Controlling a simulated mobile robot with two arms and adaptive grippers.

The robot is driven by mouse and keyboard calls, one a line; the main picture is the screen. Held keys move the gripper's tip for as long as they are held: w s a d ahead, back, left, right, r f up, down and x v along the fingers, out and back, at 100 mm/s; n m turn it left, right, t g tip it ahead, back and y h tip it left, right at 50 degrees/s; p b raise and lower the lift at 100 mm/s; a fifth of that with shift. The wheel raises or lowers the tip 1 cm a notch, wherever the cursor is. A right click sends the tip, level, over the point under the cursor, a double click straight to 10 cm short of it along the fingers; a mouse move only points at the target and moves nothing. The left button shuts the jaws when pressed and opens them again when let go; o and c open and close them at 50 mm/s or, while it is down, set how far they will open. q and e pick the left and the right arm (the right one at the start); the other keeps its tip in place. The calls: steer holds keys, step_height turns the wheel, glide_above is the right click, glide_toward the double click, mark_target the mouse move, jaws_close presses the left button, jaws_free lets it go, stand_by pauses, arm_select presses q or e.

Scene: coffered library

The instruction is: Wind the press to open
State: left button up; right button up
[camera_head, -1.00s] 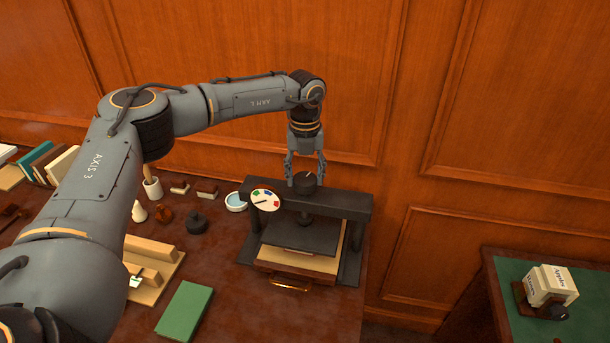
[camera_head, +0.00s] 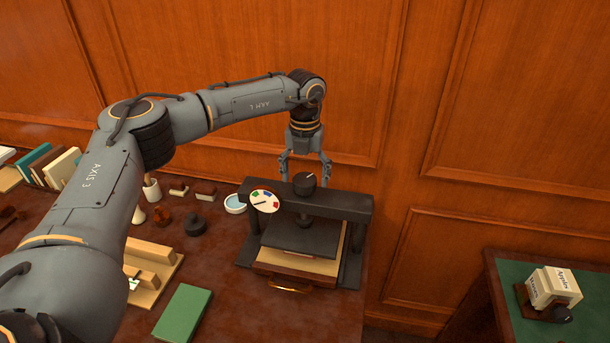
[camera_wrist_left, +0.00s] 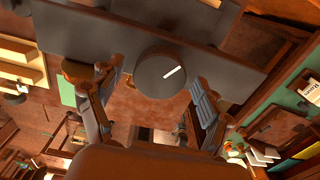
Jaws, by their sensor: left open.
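The press (camera_head: 356,206) is a dark frame on the desk with a round black knob (camera_head: 304,186) on top, bearing a white mark. A dial with coloured patches (camera_head: 264,201) is fixed at its left. Its dark platen (camera_head: 300,238) hangs under the crossbeam above a pale board (camera_head: 298,263). My left gripper (camera_head: 306,178) is open above the knob, fingers spread to either side. In the left wrist view the knob (camera_wrist_left: 160,76) lies between the two apart fingers, and neither appears to touch it. My right gripper is not in view.
A green book (camera_head: 183,312), a wooden stepped stand (camera_head: 150,268), stamps and a small round dish (camera_head: 236,203) lie left of the press. Books (camera_head: 62,166) stand at far left. A panelled wall is close behind. A green-topped table (camera_head: 510,285) is at right.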

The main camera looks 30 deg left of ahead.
mark_target(305, 178)
arm_select(q)
steer(key=shift+r, duration=0.25)
step_height(305, 178, up, 12)
steer(key=shift+f, duration=0.25)
stand_by(0.9)
